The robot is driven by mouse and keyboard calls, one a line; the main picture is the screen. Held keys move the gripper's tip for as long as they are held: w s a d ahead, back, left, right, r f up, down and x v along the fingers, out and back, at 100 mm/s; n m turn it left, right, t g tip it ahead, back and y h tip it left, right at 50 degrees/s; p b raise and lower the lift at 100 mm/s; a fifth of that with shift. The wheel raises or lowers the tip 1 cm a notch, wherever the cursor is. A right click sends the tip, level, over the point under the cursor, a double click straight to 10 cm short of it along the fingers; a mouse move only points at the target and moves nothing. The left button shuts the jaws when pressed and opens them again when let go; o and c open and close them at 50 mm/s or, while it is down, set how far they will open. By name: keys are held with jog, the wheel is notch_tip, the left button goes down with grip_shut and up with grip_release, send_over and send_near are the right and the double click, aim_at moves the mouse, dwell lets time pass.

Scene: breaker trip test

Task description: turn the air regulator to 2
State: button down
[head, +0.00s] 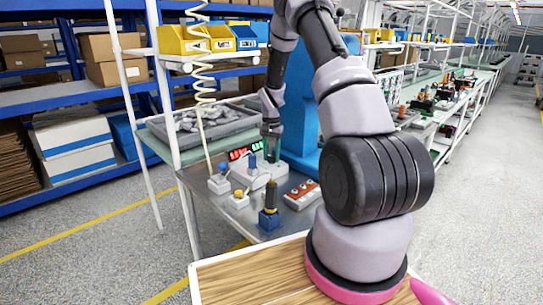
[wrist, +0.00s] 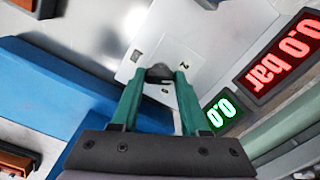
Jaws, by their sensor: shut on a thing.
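The air regulator is a pale box (head: 262,177) on the metal bench; its white face (wrist: 178,42) fills the upper middle of the wrist view. My gripper (head: 271,155) reaches down onto it from above. In the wrist view, the green fingers of my gripper (wrist: 160,76) are shut on a small dark knob (wrist: 160,71). A small mark that looks like a 2 is printed on the face just beyond the knob. The knob's pointer is hidden or too small to read. The red display (wrist: 285,58) reads 0.0 bar; a green display (wrist: 221,113) reads 0.0.
On the bench are a blue-button box (head: 219,183), a yellow-button box (head: 239,199), a blue-based device with a dark handle (head: 269,218) and a red switch block (head: 302,194). A grey bin (head: 205,125) stands behind. A blue block (wrist: 60,90) lies left in the wrist view.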

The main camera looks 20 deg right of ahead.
aim_at(271, 157)
jog(key=shift+n, duration=1.7)
jog(key=shift+c, duration=2)
grip_release()
notch_tip(271, 157, up, 11)
